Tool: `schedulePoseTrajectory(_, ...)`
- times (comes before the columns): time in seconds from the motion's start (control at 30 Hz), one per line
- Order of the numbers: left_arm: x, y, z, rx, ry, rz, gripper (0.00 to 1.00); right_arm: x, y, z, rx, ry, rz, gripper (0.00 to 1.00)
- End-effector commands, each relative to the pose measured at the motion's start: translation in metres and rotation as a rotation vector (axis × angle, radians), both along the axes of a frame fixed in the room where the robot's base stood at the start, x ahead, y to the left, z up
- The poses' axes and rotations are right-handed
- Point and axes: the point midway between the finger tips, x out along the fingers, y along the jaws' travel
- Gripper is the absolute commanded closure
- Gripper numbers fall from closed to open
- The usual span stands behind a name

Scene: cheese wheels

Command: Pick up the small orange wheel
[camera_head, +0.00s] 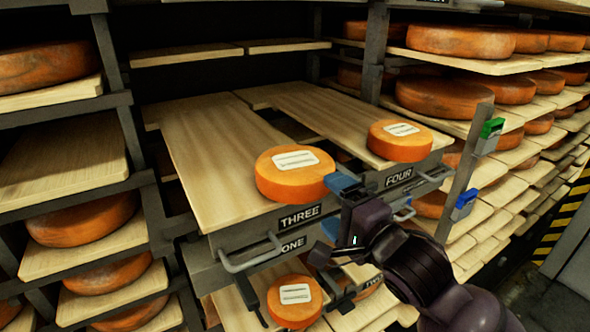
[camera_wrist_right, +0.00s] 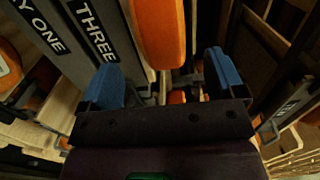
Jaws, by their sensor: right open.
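An orange cheese wheel (camera_head: 294,178) with a white label lies flat on the board marked THREE (camera_head: 215,160), at its front edge. A slightly smaller-looking orange wheel (camera_head: 398,142) lies on the board marked FOUR (camera_head: 300,108). Another labelled wheel (camera_head: 292,303) lies lower, below the ONE sign. My right gripper (camera_head: 336,205) is open and empty, just in front of and right of the wheel on THREE. In the right wrist view the gripper (camera_wrist_right: 163,80) has its blue fingers apart, with an orange wheel's edge (camera_wrist_right: 160,35) ahead between them. My left gripper is not in view.
Metal handles (camera_head: 250,258) stick out from the drawer fronts near my gripper. An upright post (camera_head: 462,170) with green and blue clips stands at the right. Racks with larger wheels (camera_head: 445,97) fill both sides. The boards behind the two upper labelled wheels are bare.

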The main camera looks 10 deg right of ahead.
Motion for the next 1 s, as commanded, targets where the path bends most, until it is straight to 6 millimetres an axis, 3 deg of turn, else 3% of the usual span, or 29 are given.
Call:
schedulePoseTrajectory(0.23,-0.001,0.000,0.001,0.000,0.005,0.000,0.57,0.015,0.005,0.002,-0.002,-0.001,0.000,0.12)
schedulePoseTrajectory(0.57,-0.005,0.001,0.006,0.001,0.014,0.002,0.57,0.052,0.019,0.003,-0.001,0.000,0.000,0.12)
schedulePoseTrajectory(0.87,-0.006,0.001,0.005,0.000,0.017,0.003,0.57,0.056,0.020,0.002,-0.001,0.000,0.000,0.12)
schedulePoseTrajectory(1.0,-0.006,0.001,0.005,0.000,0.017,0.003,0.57,0.056,0.020,0.002,0.000,0.000,0.000,0.30)
